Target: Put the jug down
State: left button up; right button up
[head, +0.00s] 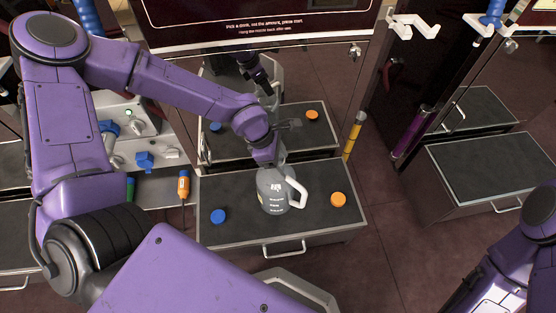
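A grey jug (271,192) with white markings and a white handle (297,187) on its right side stands upright on, or just over, the dark drawer top (240,186). I cannot tell whether its base touches. My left gripper (266,163) is at the top of the jug, pointing down. Its fingers are hidden by the wrist and the jug, so its grip cannot be made out. Part of my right arm shows at the lower right, but its gripper is not in view.
A blue cap (218,216) lies left of the jug and an orange cap (338,199) right of it. A shiny panel behind reflects the scene. Another dark drawer top (490,165) at the right is clear.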

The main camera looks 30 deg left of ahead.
pick_arm(q)
jog(key=shift+r, duration=0.1)
jog(key=p+v, duration=0.6)
jog(key=v, duration=0.6)
jog(key=s+a+f+m+g+y, duration=0.1)
jog(key=s+a+f+m+y, duration=0.4)
jog(key=f, duration=0.3)
jog(key=s+a+f+m+y, duration=0.2)
jog(key=s+a+f+y, duration=0.25)
jog(key=s+f, duration=0.25)
jog(key=s+d+f+m+t+h, duration=0.2)
jog(key=s+d+f+m, duration=0.1)
jog(key=s+f+m, duration=0.2)
jog(key=s+m, duration=0.2)
jog(key=m, duration=0.1)
jog(key=shift+s+d+f+m, duration=0.3)
jog(key=shift+s+f, duration=0.1)
